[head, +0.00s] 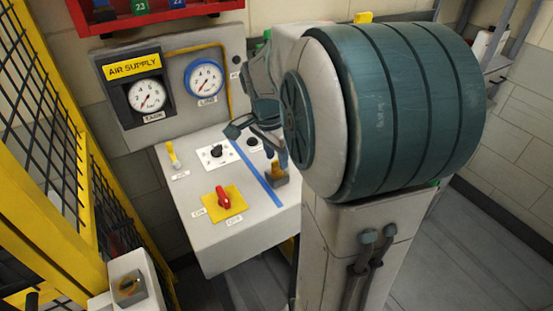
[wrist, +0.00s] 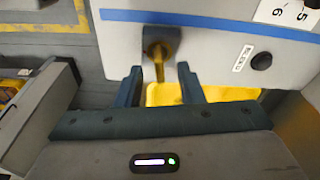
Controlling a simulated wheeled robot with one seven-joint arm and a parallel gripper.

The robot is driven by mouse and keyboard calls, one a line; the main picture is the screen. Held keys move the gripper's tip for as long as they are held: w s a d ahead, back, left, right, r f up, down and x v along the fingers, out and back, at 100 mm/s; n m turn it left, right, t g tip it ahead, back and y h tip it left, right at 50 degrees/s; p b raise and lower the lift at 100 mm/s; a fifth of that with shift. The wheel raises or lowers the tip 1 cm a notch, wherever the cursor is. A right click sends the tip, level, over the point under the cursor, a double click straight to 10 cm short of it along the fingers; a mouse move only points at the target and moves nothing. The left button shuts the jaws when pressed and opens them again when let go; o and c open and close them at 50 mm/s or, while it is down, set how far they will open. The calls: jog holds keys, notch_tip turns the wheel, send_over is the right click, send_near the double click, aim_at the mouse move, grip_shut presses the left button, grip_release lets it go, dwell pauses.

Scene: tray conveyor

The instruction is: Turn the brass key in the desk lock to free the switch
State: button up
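The brass key (wrist: 161,52) stands in its lock on the grey desk and shows between the fingers in the wrist view. In the head view a brass piece at the lock (head: 277,174) shows just below one fingertip. My gripper (wrist: 160,82) is open, with a finger on either side of the key's end and a visible gap on both sides. In the head view my gripper (head: 258,145) is over the desk's right part, partly hidden by my arm. The red switch (head: 224,198) sits on a yellow plate marked ON and OFF.
A blue stripe (head: 258,172) runs across the desk beside the lock. A dial knob (head: 216,152), a black button (wrist: 261,61) and a small yellow lever (head: 173,155) are on the desk. Gauges (head: 148,95) stand behind. A yellow mesh fence (head: 88,215) is at left.

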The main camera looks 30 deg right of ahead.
aim_at(277, 170)
jog(key=shift+d+f, duration=0.1)
jog(key=shift+f, duration=0.95)
grip_shut()
jog(key=shift+m, duration=0.4)
jog(key=shift+m+g+b, duration=0.3)
jog(key=shift+m+b, duration=0.4)
jog(key=shift+m, duration=0.4)
